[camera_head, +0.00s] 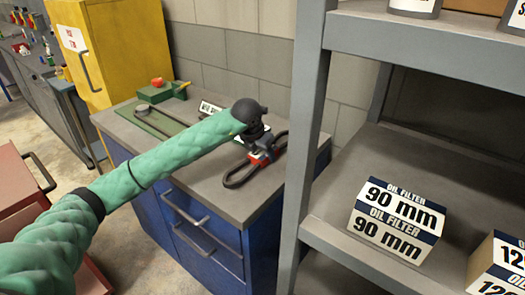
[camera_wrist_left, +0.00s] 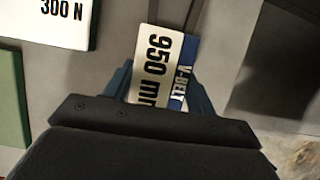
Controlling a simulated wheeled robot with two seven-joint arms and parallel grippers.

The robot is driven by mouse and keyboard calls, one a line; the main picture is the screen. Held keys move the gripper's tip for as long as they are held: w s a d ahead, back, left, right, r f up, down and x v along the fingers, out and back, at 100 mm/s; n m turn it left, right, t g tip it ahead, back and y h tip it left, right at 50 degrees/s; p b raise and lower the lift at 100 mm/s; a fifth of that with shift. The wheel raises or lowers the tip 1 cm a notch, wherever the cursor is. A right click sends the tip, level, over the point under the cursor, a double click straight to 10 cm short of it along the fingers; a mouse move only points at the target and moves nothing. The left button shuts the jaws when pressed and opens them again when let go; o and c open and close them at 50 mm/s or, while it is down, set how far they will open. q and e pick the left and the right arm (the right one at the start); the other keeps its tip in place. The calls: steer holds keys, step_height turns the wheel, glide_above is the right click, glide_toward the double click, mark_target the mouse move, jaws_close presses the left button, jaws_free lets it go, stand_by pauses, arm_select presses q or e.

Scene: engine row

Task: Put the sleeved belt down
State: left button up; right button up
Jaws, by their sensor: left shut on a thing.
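The sleeved belt is a dark loop (camera_head: 240,176) with a paper sleeve around it, low over the grey top of the blue cabinet (camera_head: 213,195). In the left wrist view the white and blue sleeve (camera_wrist_left: 160,62) reads "950 mm" and "V-BELT". My left gripper (camera_head: 262,152) is shut on the sleeve; its blue fingers (camera_wrist_left: 160,88) show on either side of it. The belt's strands run away past the sleeve. I cannot tell whether the belt touches the cabinet top. My right gripper is not in view.
A grey shelf post (camera_head: 302,130) stands close right. Oil filter boxes (camera_head: 395,220) sit on the shelf.

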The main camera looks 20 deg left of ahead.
arm_select(q)
steer(key=shift+f, duration=0.25)
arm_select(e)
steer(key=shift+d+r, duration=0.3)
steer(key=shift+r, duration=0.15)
arm_select(q)
steer(key=shift+f, duration=0.1)
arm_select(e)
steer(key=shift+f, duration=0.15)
arm_select(q)
steer(key=o, duration=1.1)
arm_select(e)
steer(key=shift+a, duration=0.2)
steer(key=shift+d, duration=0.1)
arm_select(q)
steer(key=shift+s+r, duration=0.1)
steer(key=shift+r, duration=0.3)
steer(key=b+v, duration=0.3)
steer(key=v, duration=0.7)
steer(key=shift+s+a+r, duration=0.1)
steer(key=shift+s+r, duration=0.15)
steer(key=shift+r, duration=0.4)
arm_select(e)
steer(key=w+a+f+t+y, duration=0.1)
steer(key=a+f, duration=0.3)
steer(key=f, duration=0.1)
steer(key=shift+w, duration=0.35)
